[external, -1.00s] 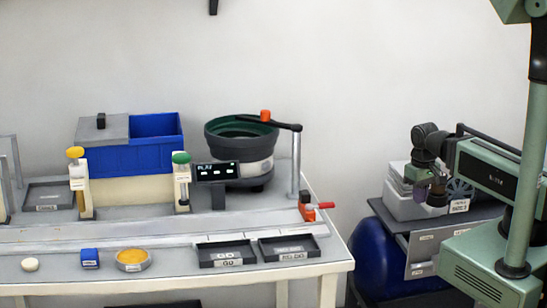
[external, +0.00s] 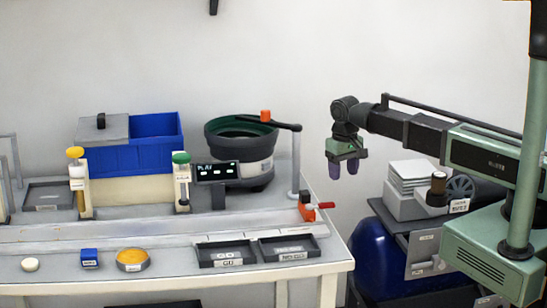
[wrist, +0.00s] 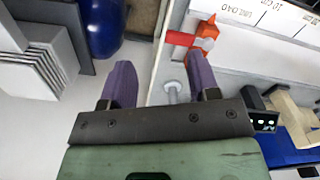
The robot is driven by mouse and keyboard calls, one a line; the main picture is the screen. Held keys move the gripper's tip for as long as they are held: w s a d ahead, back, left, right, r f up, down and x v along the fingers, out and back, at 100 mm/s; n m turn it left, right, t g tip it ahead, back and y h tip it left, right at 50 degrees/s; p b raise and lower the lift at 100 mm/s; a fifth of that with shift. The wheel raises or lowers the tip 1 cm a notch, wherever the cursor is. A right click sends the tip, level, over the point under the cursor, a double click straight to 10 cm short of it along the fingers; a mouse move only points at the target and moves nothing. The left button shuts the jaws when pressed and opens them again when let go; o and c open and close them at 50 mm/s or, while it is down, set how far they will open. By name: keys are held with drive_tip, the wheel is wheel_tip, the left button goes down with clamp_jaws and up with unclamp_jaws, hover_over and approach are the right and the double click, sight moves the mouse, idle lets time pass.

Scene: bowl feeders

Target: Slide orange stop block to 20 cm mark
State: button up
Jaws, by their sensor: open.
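The orange stop block (external: 307,208) with a red handle sits at the right end of the rail (external: 200,229) on the table. It also shows in the wrist view (wrist: 207,36), at the "UNLOAD" end of a printed scale (wrist: 265,12) with "10 cm" and "20 cm" labels. My gripper (external: 343,168) hangs above and right of the block in the external view, apart from it. Its two purple fingers (wrist: 160,75) are open with nothing between them.
A vertical post (external: 295,165) stands just behind the block and carries a black arm with an orange knob over the bowl feeder (external: 240,150). Two labelled black trays (external: 226,264) lie in front of the rail. A blue tank (external: 378,255) and grey stand are right of the table.

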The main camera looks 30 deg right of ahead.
drive_tip(key=m, duration=0.1)
approach(305, 192)
drive_tip(key=s, duration=0.2)
drive_tip(key=w+m, duration=0.2)
drive_tip(key=w, duration=0.1)
drive_tip(key=shift+m, duration=0.7)
drive_tip(key=f+b, duration=1)
drive_tip(key=b, duration=0.1)
drive_tip(key=shift+s+f, duration=0.35)
drive_tip(key=shift+s, duration=0.05)
drive_tip(key=shift+r, duration=0.15)
clamp_jaws()
